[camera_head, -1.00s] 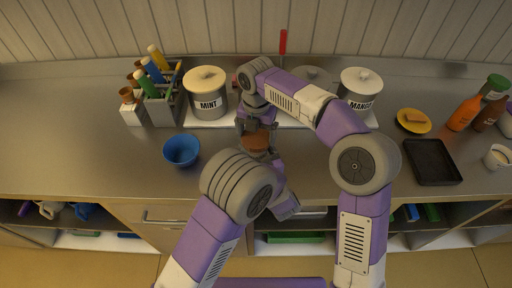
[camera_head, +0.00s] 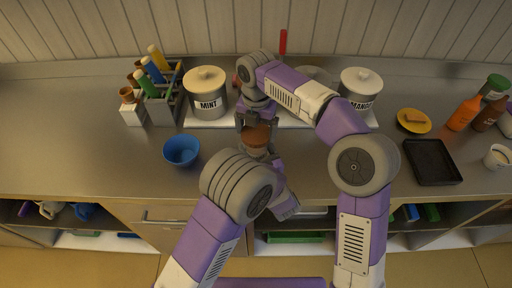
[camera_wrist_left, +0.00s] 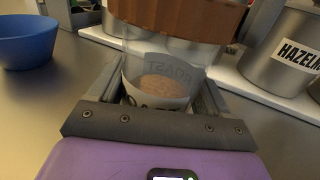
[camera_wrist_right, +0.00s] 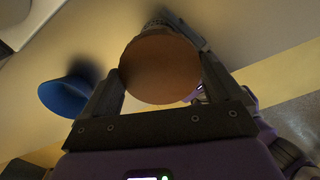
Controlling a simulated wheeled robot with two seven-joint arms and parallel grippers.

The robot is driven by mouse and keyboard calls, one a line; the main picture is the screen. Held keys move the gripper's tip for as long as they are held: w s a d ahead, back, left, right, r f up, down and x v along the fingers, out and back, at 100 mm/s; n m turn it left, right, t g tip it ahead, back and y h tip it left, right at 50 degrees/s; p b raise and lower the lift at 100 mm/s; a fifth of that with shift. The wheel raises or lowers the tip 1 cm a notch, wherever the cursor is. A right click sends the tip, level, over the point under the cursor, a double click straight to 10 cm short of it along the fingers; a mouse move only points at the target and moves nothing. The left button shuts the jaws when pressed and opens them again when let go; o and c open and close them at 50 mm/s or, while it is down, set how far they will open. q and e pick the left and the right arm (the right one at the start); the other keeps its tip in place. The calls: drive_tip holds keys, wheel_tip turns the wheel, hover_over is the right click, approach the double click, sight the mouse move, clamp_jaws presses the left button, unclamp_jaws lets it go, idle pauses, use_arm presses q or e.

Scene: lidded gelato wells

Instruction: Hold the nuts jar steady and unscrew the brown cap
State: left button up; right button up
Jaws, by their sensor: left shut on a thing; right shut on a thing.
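The nuts jar (camera_wrist_left: 160,88) is clear, with a pale label and tan contents, and stands upright between the fingers of my left gripper (camera_wrist_left: 165,80). Its brown cap (camera_head: 257,136) shows in the head view, and its ridged side shows at the top of the left wrist view (camera_wrist_left: 180,14). My right gripper (camera_head: 256,122) comes from above and is shut on the cap. In the right wrist view the cap's round top (camera_wrist_right: 160,68) fills the space between the fingers. I cannot tell whether the cap sits apart from the jar's rim. My left arm hides the jar's body in the head view.
A blue bowl (camera_head: 181,150) stands left of the jar. Behind are the mint tub (camera_head: 207,95), the mango tub (camera_head: 360,88) and a holder with colored tools (camera_head: 160,103). A black tray (camera_head: 432,162) lies at right. The counter between bowl and tool holder is clear.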

drive_tip(key=shift+r, duration=0.6)
drive_tip(key=shift+r, duration=1.95)
use_arm(q)
drive_tip(key=o, duration=1.1)
drive_tip(key=v, duration=1.2)
